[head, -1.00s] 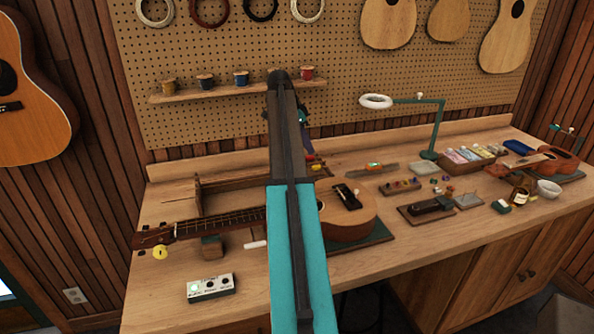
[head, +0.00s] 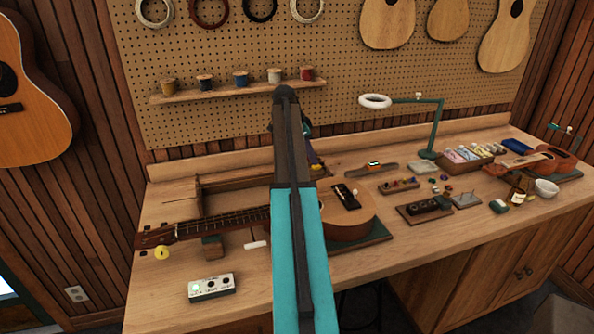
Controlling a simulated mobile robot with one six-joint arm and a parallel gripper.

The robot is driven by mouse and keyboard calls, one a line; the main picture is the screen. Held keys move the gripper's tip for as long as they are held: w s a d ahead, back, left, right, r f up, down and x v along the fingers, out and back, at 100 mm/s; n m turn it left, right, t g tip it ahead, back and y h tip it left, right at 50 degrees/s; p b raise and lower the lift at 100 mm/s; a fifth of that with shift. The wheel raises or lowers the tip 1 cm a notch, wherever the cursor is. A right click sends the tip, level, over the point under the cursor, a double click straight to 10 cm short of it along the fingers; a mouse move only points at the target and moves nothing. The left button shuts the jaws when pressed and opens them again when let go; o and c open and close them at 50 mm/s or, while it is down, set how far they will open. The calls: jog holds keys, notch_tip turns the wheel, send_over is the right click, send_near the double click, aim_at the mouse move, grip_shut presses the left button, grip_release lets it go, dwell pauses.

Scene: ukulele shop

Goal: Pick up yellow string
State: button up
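My arm rises through the middle of the head view and hides most of my gripper (head: 316,164). Only small parts show at the arm's right edge, over the back of the bench. Its fingers cannot be made out.
A ukulele (head: 345,225) lies on the workbench, partly behind my arm. A teal lamp (head: 436,128), small parts and trays fill the right side. A white box (head: 212,288) is front left, with clear bench around it.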

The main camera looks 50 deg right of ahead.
aim_at(316, 166)
jog(key=shift+p+x, duration=0.6)
jog(key=shift+x, duration=1.2)
grip_shut()
